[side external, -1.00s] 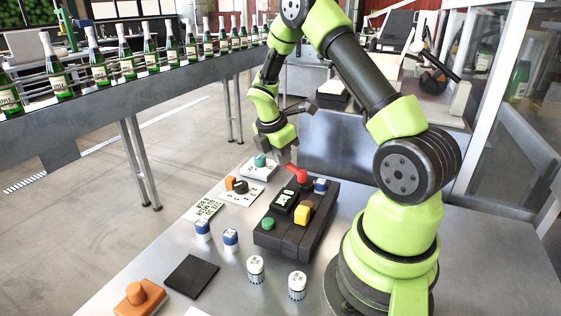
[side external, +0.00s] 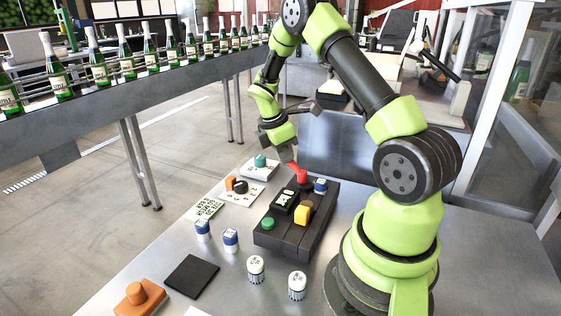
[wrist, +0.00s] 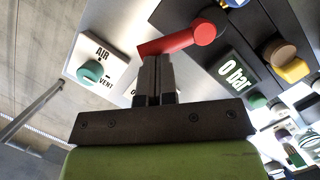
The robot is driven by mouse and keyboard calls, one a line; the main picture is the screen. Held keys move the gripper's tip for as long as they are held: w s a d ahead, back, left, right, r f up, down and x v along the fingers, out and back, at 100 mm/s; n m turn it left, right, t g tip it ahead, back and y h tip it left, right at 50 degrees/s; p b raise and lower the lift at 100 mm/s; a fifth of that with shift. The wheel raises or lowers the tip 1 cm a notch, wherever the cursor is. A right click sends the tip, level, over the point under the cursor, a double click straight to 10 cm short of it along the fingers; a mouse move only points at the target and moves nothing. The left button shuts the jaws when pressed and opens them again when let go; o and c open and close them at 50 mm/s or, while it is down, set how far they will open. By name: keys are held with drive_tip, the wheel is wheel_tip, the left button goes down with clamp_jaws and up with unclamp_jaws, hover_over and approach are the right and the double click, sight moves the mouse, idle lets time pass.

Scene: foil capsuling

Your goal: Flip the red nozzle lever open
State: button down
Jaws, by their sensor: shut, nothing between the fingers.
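The red nozzle lever (side external: 301,174) stands at the far end of the black control box (side external: 274,237). In the wrist view the red lever (wrist: 180,41) has a round hub at right and its arm points left and slightly down. My gripper (wrist: 157,58) is shut and empty, with its fingertips at the lower edge of the lever's arm; they look to be touching it or very close. In the side view my gripper (side external: 290,158) is just above and beside the lever's free end, and the fingertips are hard to make out.
The box also bears a yellow knob (side external: 302,214), a green button (side external: 268,223), a blue-white cap (side external: 320,185) and a display reading 0 bar (wrist: 233,76). A teal AIR/VENT knob (wrist: 91,72) is close by. Small canisters (side external: 256,268) stand on the front table.

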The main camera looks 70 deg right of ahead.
drive_tip(key=shift+s+d+m+g+y, duration=0.25)
drive_tip(key=shift+d+m, duration=0.2)
drive_tip(key=shift+m, duration=0.65)
drive_tip(key=shift+s+d+m+g+y, duration=0.2)
drive_tip(key=shift+d+m, duration=0.25)
drive_tip(key=shift+m, duration=0.65)
drive_tip(key=shift+s+d+m+y, duration=0.25)
drive_tip(key=shift+m+y, duration=0.05)
drive_tip(key=shift+m, duration=0.6)
drive_tip(key=shift+s+d+m+y, duration=0.25)
drive_tip(key=shift+s+d+m, duration=0.05)
drive_tip(key=shift+m, duration=0.6)
drive_tip(key=shift+s+d+m+y, duration=0.25)
drive_tip(key=shift+m+y, duration=0.05)
drive_tip(key=shift+m, duration=0.6)
idle(1.8)
idle(0.6)
drive_tip(key=w+a+r, duration=0.1)
drive_tip(key=w+r, duration=0.5)
drive_tip(key=r, duration=0.4)
drive_tip(key=shift+w+a+r, duration=0.2)
drive_tip(key=shift+w, duration=0.15)
